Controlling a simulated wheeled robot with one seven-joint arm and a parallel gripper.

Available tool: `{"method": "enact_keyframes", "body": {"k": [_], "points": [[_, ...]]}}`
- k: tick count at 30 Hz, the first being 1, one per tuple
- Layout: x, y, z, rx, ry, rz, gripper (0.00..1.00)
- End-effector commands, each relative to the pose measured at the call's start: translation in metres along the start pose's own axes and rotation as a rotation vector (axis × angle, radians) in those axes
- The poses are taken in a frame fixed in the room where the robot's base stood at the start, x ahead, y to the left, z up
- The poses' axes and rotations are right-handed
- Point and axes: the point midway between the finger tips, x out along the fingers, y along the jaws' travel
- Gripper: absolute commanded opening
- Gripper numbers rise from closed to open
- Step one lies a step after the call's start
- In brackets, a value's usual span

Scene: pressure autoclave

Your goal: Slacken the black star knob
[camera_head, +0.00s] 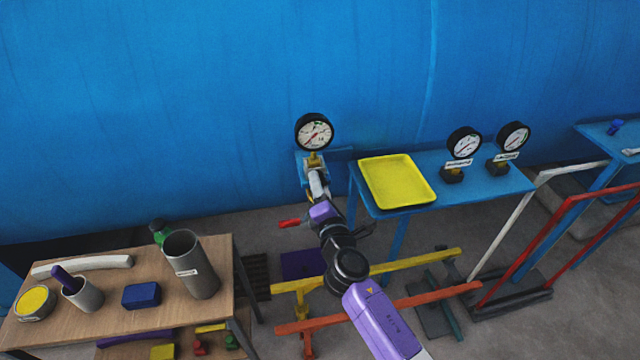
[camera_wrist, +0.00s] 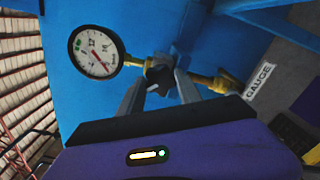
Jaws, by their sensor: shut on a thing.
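The black star knob (camera_wrist: 160,75) sits on the brass fitting beside a round white-faced gauge (camera_wrist: 96,51) in the wrist view. My gripper (camera_wrist: 162,83) has its two grey fingers on either side of the knob and is shut on it. In the head view the same gauge (camera_head: 314,132) stands upright against the blue vessel. My gripper (camera_head: 317,178) reaches up to just below it there, and the knob is hidden. A brass pipe end (camera_wrist: 224,82) and a white "GAUGE" label (camera_wrist: 262,81) are right of the knob in the wrist view.
A blue table (camera_head: 470,192) right of my arm holds a yellow tray (camera_head: 398,182) and two labelled gauges (camera_head: 464,142). A wooden table (camera_head: 125,312) with cups and small items stands left. A red handle (camera_head: 290,223) is left of my wrist. Yellow and orange rails (camera_head: 420,298) run below.

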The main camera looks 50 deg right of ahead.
Motion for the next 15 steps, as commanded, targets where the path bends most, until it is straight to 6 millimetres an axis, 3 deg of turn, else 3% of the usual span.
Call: {"method": "enact_keyframes", "body": {"k": [15], "points": [[-0.0008, -0.0013, -0.0016, -0.218, 0.003, -0.002, 0.0]]}}
